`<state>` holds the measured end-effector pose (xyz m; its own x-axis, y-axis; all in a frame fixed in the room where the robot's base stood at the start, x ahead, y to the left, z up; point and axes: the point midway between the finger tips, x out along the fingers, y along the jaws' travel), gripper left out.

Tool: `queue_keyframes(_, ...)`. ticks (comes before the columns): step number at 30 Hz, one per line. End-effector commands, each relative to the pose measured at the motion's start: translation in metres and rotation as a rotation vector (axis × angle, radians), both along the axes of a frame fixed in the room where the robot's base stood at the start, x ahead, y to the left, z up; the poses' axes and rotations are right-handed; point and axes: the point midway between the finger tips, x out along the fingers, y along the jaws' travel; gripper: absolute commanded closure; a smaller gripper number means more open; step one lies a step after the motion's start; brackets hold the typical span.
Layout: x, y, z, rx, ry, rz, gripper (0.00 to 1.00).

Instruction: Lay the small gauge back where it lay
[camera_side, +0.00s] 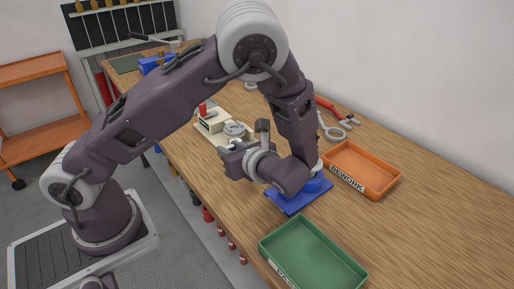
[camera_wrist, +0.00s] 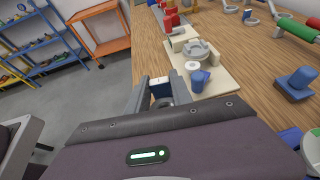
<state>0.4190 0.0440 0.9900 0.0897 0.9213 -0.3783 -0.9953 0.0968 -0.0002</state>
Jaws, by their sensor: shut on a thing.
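My gripper (camera_wrist: 158,90) is shut on a small dark blue thing with a white face (camera_wrist: 160,87), which I take to be the small gauge. Its lower part is hidden by the gripper body in the wrist view. It is held at the left edge of a cream board (camera_wrist: 216,83), apart from the parts on it; I cannot tell its height. In the side view my gripper (camera_side: 234,164) is just in front of the cream board (camera_side: 207,139), and the gauge cannot be made out there.
The cream board carries a grey round fitting (camera_wrist: 197,50) and a blue cup-like part (camera_wrist: 199,81). A blue block (camera_wrist: 295,85) stands to the right. An orange REWORK tray (camera_side: 361,170) and a green tray (camera_side: 313,255) are on the bench. Bare wood lies right of the trays.

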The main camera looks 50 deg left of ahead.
Motion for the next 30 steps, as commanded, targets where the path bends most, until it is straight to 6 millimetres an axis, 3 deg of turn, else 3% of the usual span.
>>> queue_keyframes(4,-0.014,0.002,-0.005,-0.004,-0.001,0.102,1.0)
queue_keyframes(14,-0.014,0.001,-0.01,-0.003,0.002,0.1,1.0)
queue_keyframes(30,-0.014,0.001,-0.082,-0.004,0.001,0.098,1.0)
